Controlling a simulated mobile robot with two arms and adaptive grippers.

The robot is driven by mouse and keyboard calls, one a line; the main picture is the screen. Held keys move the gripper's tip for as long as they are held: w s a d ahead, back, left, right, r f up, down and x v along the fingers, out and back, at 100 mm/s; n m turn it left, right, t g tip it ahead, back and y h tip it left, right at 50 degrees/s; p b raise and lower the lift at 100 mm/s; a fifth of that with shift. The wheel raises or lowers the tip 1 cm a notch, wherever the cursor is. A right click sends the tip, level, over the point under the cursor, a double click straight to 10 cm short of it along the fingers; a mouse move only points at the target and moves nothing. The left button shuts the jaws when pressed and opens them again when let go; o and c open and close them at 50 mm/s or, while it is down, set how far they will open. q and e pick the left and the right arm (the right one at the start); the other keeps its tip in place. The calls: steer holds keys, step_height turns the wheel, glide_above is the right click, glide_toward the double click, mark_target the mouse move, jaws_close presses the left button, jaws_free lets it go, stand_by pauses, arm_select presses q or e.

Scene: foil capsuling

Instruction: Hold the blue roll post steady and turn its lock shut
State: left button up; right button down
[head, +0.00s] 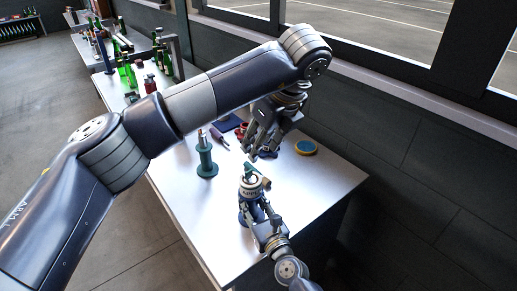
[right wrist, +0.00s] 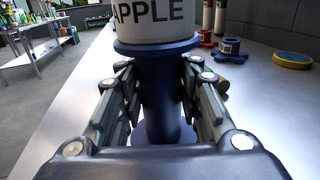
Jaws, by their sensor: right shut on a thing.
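The blue roll post (right wrist: 161,105) stands upright in the right wrist view and carries a white roll (right wrist: 155,22) marked "APPLE". In the head view the roll (head: 250,187) shows above my right gripper (head: 257,211). My right gripper is shut on the post's stem below the roll, a finger on each side. A small teal piece (head: 251,169) sits on top of the post; I cannot tell which way its lock is turned. My left gripper (head: 262,153) is just above and behind the post top, fingers apart and empty.
A teal post (head: 206,161) stands left of the blue one. A yellow-rimmed round disc (head: 306,148) lies to the right. A dark-handled tool (head: 219,138) lies behind. Green bottles (head: 128,72) stand farther back. The front right tabletop is clear.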

stand_by(0.3)
steer(key=c, duration=1.1)
jaws_free()
steer(key=shift+o, duration=0.2)
